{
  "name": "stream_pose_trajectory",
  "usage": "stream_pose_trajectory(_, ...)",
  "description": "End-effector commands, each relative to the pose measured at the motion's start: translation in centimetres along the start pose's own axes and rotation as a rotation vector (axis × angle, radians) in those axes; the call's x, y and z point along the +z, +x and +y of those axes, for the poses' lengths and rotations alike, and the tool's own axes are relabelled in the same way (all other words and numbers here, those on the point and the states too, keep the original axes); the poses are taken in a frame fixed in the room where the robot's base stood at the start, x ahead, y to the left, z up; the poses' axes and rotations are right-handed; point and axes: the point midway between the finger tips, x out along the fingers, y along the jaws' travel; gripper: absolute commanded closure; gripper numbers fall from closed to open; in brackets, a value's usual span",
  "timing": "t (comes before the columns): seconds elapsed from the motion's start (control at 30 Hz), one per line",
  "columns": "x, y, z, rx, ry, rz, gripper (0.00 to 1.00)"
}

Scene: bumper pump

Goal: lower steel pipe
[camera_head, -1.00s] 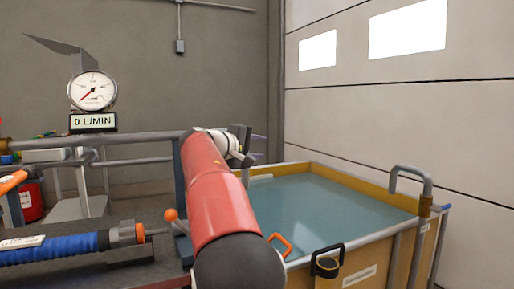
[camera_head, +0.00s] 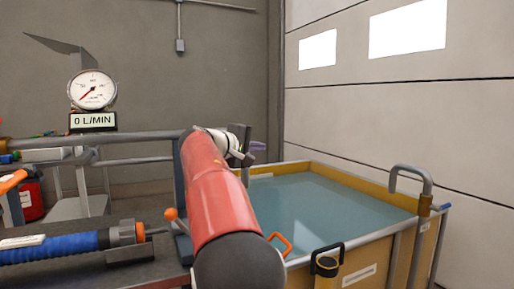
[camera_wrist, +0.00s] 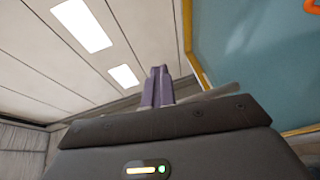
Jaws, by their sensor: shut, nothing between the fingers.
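A grey steel pipe (camera_head: 412,178) with a hooked top stands at the right corner of the water tank (camera_head: 348,181). Its lower end is hidden behind the tank wall. Other grey pipes (camera_head: 135,138) run along the bench at the left; I cannot tell which pipe the task means. My gripper (camera_head: 258,146) is past the far end of my red arm, near the tank's far left corner. In the wrist view its purple fingers (camera_wrist: 158,86) are together, with nothing between them. No pipe touches the fingertips there.
A round gauge (camera_head: 92,90) reads 0 L/MIN above the bench. A blue hose piece (camera_head: 65,246) lies at front left. An orange handle (camera_head: 281,243) and a black-ringed fitting (camera_head: 326,262) are at the tank's near rim. The space above the water is clear.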

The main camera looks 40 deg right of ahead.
Motion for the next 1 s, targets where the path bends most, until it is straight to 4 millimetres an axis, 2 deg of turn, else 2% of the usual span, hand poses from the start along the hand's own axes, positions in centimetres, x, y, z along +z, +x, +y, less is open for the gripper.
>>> stream_pose_trajectory(0.8, 0.00, 0.00, 0.00, 0.000, 0.000, 0.000, 0.99)
stream_pose_trajectory(1.0, 0.00, 0.00, 0.00, 0.000, 0.000, 0.000, 0.73)
